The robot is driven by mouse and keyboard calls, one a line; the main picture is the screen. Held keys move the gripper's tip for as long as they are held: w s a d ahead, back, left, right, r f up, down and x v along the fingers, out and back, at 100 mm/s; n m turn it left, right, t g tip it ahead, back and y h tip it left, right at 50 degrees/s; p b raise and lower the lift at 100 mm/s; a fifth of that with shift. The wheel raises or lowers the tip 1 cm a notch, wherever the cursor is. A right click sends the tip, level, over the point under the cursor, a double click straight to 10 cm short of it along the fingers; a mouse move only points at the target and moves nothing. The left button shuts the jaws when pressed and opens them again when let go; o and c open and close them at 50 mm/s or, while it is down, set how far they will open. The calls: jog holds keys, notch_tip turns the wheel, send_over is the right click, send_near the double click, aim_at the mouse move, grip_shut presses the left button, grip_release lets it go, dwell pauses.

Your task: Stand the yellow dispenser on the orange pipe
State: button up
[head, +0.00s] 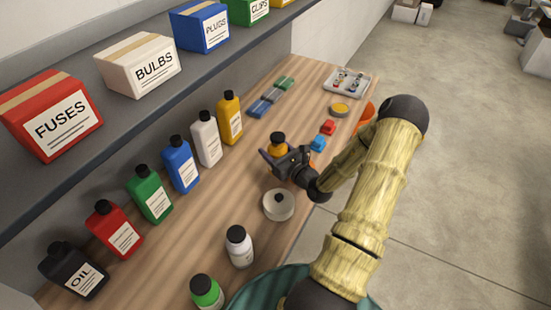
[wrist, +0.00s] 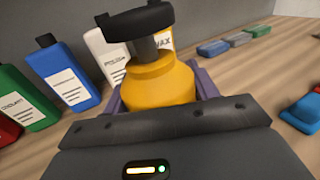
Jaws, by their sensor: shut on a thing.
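The yellow dispenser (head: 278,143) has a rounded body and a dark pump top, and stands upright between my gripper's fingers. In the wrist view the dispenser (wrist: 162,82) fills the middle, with a purple finger on each side. My gripper (head: 277,155) is shut on it above the wooden bench. Its base is hidden by the gripper, so I cannot tell whether it touches anything below. An orange thing (head: 366,113) shows at the bench's right edge, partly behind my arm; I cannot tell whether it is the pipe.
A row of bottles, including a yellow one (head: 230,117) and a white one (head: 206,138), stands along the wall side. A round grey piece (head: 278,205) and a white bottle (head: 239,246) are nearer. Red (head: 328,128) and blue (head: 318,144) pieces lie right of the gripper. A shelf (head: 130,110) overhangs.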

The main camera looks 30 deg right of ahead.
jog(key=shift+f, duration=0.25)
jog(key=shift+f+p, duration=0.35)
jog(key=shift+f, duration=1.75)
jog(key=shift+f, duration=0.1)
jog(key=o, duration=1.3)
